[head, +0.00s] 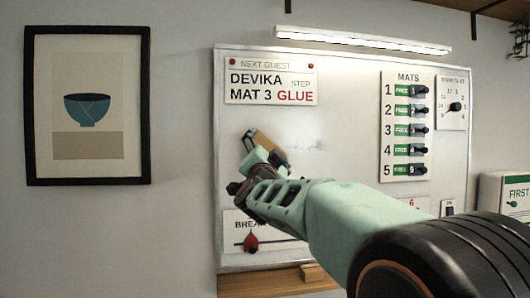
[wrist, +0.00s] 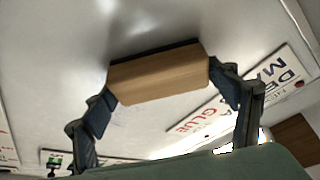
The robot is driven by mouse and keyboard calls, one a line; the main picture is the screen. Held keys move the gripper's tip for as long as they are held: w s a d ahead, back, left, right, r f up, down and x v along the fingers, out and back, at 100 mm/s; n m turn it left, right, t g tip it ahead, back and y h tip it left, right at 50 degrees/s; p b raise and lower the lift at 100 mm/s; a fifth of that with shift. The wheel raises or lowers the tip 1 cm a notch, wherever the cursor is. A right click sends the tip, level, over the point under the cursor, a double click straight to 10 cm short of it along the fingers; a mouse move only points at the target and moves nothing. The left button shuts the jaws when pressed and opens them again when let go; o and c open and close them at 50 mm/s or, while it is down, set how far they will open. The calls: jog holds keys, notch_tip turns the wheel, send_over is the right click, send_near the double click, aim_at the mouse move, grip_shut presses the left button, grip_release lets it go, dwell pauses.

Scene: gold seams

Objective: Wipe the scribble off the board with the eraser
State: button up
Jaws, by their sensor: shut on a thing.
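My gripper (head: 263,160) is shut on the eraser (head: 266,142), a wooden block with a dark felt side. In the wrist view the eraser (wrist: 158,80) sits between both fingers, its felt side facing the whiteboard (head: 345,80). The felt is at or very close to the board surface; I cannot tell if it touches. A faint grey scribble (head: 306,144) shows on the board to the right of the eraser in the head view. Part of the board behind my gripper and arm is hidden.
A guest sign (head: 270,82) is above the eraser, and a mats panel (head: 407,125) with several knobs is at the right. A break panel (head: 240,236) with a red slider is below. A wooden ledge (head: 265,284) runs under the board.

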aim_at(333, 145)
jog(key=shift+w+d+f+b, duration=0.1)
jog(key=shift+w+d+b, duration=0.35)
jog(key=shift+d+b, duration=0.75)
jog(key=shift+w+d+r+b, duration=0.1)
jog(key=shift+w+d+b, duration=0.4)
jog(key=shift+d, duration=1.4)
jog(key=shift+w+d+f+b, duration=0.1)
jog(key=shift+w+d+b, duration=0.3)
jog(key=shift+d+b, duration=0.8)
jog(key=shift+w+d+f+b, duration=0.1)
jog(key=shift+w+d+b, duration=0.2)
jog(key=shift+d+b, duration=0.5)
jog(key=shift+w+d+b, duration=0.25)
jog(key=shift+d+b, duration=0.1)
jog(key=shift+d, duration=0.9)
jog(key=shift+w+d+f+b, duration=0.1)
jog(key=shift+w+d+b, duration=0.2)
jog(key=shift+d+b, duration=0.5)
jog(key=shift+w+d+r, duration=0.15)
jog(key=shift+d+r, duration=0.05)
jog(key=shift+d, duration=0.55)
jog(key=shift+w+d+f+b, duration=0.15)
jog(key=shift+w+d+b, duration=0.05)
jog(key=shift+d+b, duration=0.7)
jog(key=shift+w+d+b, duration=0.25)
jog(key=shift+d+b, duration=0.25)
jog(key=shift+d, duration=0.3)
